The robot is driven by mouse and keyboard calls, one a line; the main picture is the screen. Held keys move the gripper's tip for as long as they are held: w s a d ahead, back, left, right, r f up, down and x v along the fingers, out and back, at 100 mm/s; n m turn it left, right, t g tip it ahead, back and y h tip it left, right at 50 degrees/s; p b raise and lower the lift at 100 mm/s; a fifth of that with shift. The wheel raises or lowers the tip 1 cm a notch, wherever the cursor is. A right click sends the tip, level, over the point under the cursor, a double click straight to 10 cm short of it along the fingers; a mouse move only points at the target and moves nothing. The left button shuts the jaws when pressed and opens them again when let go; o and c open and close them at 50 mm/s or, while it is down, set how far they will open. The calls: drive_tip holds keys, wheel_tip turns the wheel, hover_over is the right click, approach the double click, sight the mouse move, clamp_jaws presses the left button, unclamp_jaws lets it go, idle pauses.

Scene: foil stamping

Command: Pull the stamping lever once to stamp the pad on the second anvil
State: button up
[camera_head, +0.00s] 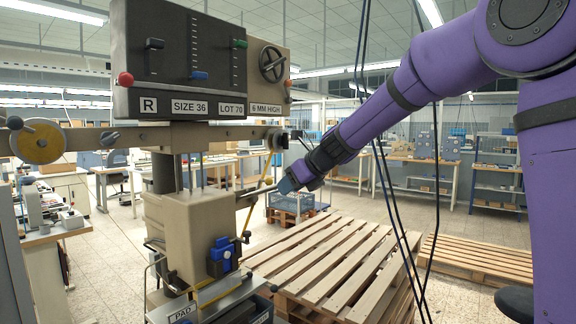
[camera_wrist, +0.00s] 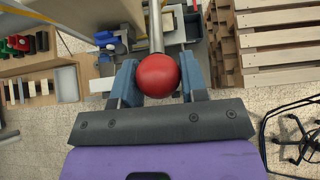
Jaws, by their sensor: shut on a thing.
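The stamping machine (camera_head: 188,222) stands at the left with a beige body. Its stamping lever (camera_head: 257,191), a pale metal rod, sticks out from the right side and tilts slightly up toward my gripper (camera_head: 287,186). In the wrist view the lever rod (camera_wrist: 156,28) ends in a red ball knob (camera_wrist: 158,76). My gripper's blue fingers (camera_wrist: 158,84) are shut on this knob, one on each side. In the head view the knob is hidden by the gripper. A "PAD" label (camera_head: 183,314) shows at the machine's base. I cannot make out the anvils or the pad.
A wooden pallet stack (camera_head: 335,262) stands right of the machine, below my arm. Dark cables (camera_head: 385,190) hang beside my forearm. A control panel (camera_head: 190,60) with sliders and labels tops the machine. A blue and black fixture (camera_head: 222,256) sits on its lower front.

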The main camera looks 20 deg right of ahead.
drive_tip(key=shift+w+a+r, duration=0.3)
drive_tip(key=shift+w+r, duration=0.1)
drive_tip(key=shift+r, duration=0.6)
drive_tip(key=shift+w+a+r, duration=0.25)
drive_tip(key=shift+w+r, duration=0.2)
drive_tip(key=shift+r, duration=0.55)
drive_tip(key=shift+w+a+r, duration=0.3)
drive_tip(key=shift+w+r, duration=0.1)
drive_tip(key=shift+r, duration=0.6)
drive_tip(key=o, duration=1.1)
drive_tip(key=shift+o, duration=0.2)
drive_tip(key=shift+f, duration=0.1)
drive_tip(key=v, duration=1)
drive_tip(key=shift+s+r, duration=0.25)
drive_tip(key=shift+r, duration=0.05)
drive_tip(key=shift+d, duration=0.1)
